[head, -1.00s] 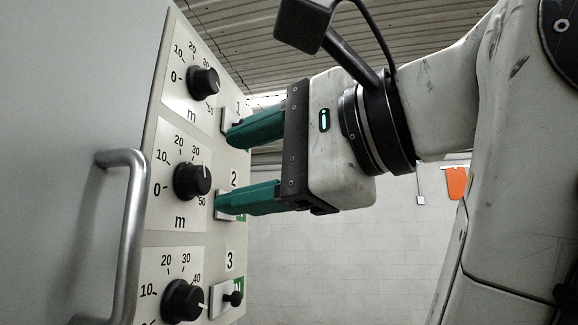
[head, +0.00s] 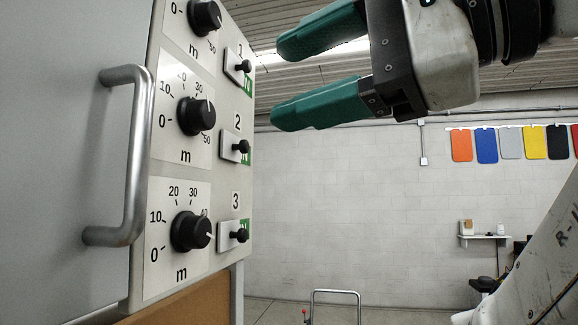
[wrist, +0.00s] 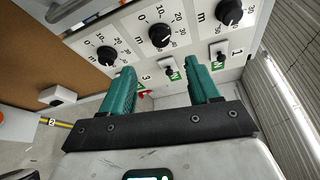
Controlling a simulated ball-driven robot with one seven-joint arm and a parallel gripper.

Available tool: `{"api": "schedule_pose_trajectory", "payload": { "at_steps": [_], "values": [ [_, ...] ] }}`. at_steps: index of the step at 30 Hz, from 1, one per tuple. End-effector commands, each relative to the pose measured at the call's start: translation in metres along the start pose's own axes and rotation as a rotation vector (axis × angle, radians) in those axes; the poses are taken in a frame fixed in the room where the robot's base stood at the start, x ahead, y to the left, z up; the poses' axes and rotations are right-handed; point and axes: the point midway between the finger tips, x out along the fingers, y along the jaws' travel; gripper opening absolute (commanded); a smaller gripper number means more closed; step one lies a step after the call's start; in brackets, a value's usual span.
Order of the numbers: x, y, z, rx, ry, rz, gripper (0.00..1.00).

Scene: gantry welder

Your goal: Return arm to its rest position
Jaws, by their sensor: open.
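My gripper (head: 322,66) is open and empty in the head view, at the upper right of the control panel (head: 225,175). Its two green fingers point left and stand clear of the panel. In the wrist view my gripper (wrist: 165,92) shows both fingers apart with nothing between them, and the panel (wrist: 190,30) lies beyond them. The panel carries black dials, such as the middle dial (head: 196,116), and small switches numbered 1 (head: 243,66), 2 (head: 241,147) and 3 (head: 240,235).
A metal handle (head: 135,160) stands out from the grey cabinet (head: 50,150) left of the panel. Coloured sheets (head: 487,145) hang on the back wall, with a small shelf (head: 485,238) below. A metal rail (head: 335,293) stands low in the middle. The space right of the panel is open.

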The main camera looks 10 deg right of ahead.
Motion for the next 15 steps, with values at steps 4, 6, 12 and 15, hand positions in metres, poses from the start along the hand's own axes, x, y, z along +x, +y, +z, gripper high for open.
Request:
{"api": "schedule_pose_trajectory", "payload": {
  "at_steps": [4, 6, 12, 15],
  "values": [
    [0.0, 0.0, 0.0, 0.0, 0.0, 0.0, 0.61],
    [0.002, 0.003, -0.004, 0.001, 0.003, 0.004, 0.61],
    [0.029, 0.051, -0.058, -0.024, 0.053, 0.055, 0.61],
    [0.045, 0.093, -0.098, -0.054, 0.093, 0.099, 0.61]
  ]
}}
